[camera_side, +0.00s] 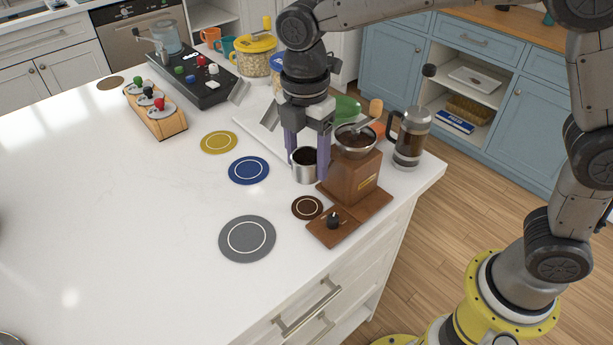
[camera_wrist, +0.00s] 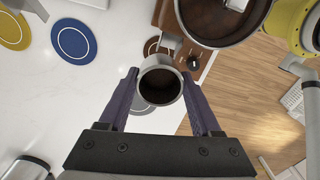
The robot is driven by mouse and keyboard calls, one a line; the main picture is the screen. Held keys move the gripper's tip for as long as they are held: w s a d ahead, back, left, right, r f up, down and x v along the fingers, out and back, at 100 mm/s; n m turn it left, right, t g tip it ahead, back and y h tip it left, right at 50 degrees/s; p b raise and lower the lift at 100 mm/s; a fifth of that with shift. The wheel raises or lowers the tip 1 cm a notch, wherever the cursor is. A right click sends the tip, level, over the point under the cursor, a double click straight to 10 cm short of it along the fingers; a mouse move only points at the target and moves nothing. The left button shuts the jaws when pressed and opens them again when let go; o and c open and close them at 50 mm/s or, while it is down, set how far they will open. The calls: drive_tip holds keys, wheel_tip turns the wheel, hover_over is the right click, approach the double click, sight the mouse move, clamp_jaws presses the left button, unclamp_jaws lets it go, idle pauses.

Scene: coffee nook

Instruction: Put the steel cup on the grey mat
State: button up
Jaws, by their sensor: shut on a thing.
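The steel cup (camera_side: 304,167) is a small metal cup with dark contents, upright beside the wooden coffee grinder. My gripper (camera_side: 307,160) is shut on the cup, with a purple finger on each side of it. The cup (camera_wrist: 160,84) also shows between the fingertips in the wrist view, seen from above with a dark inside. I cannot tell whether its base touches the counter. The round grey mat (camera_side: 247,239) with a pale ring lies bare on the white counter, nearer the front and to the left of the cup.
The grinder (camera_side: 352,178) stands right of the cup, with a French press (camera_side: 411,137) behind it. Blue (camera_side: 249,170), yellow (camera_side: 219,142) and brown (camera_side: 307,208) mats lie around. A white tray (camera_side: 258,133) is behind the gripper.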

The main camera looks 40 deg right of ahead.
drive_tip(key=shift+r, duration=0.5)
drive_tip(key=s+a+r, duration=0.4)
drive_tip(key=s, duration=0.5)
hover_over(248, 237)
drive_tip(key=s, duration=0.1)
drive_tip(key=f, duration=0.8)
drive_tip(key=shift+d+f, duration=0.25)
drive_tip(key=shift+d, duration=0.15)
drive_tip(key=shift+w+a+f, duration=0.35)
drive_tip(key=shift+w+f, duration=0.05)
drive_tip(key=shift+f, duration=0.25)
drive_tip(key=shift+w+a+f, duration=0.1)
drive_tip(key=shift+w+f, duration=0.05)
drive_tip(key=shift+f, duration=1.55)
drive_tip(key=shift+f, duration=0.2)
drive_tip(key=o, duration=1.5)
drive_tip(key=shift+c, duration=0.2)
